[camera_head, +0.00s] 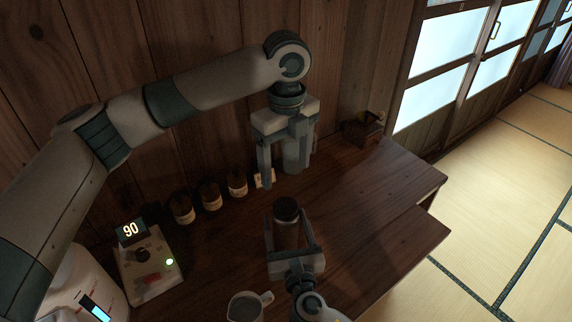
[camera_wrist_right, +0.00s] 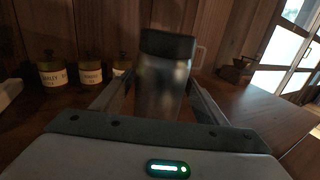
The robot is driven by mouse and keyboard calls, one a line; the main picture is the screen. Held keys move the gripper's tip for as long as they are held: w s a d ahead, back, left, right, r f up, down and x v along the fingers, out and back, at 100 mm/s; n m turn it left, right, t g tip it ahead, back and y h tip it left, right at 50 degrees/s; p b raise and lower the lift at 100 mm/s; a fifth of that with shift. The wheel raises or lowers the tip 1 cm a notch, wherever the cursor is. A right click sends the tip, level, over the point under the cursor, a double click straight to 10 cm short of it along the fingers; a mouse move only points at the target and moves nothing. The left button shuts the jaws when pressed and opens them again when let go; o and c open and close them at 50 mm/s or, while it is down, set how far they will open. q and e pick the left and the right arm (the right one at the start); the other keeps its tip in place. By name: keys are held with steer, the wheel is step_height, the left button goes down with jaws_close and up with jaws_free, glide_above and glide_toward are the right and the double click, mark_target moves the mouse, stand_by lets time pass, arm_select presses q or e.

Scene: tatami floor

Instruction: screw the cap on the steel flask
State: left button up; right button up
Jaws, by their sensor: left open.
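The steel flask (camera_head: 286,236) stands upright between the fingers of my right gripper (camera_head: 290,232), which is shut around its body. In the right wrist view the flask (camera_wrist_right: 160,90) has a dull metallic body. The dark cap (camera_head: 286,208) sits on top of it, and also shows in the right wrist view (camera_wrist_right: 167,44); I cannot tell how tightly it is seated. My left gripper (camera_head: 283,165) points down, open, behind and above the flask, apart from the cap. A grey cylindrical shape lies behind its fingers, partly hidden.
Several labelled jars (camera_head: 211,196) stand along the wooden wall. A wooden grinder (camera_head: 364,129) stands at back right. The right side of the table (camera_head: 375,215) is clear.

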arm_select(q)
step_height(320, 180, down, 4)
steer(key=b, duration=0.3)
steer(key=shift+r+b, duration=0.2)
steer(key=shift+b, duration=0.1)
steer(key=shift+f, duration=0.1)
arm_select(e)
steer(key=s+d, duration=0.3)
steer(key=s, duration=1.4)
steer(key=shift+d, duration=0.2)
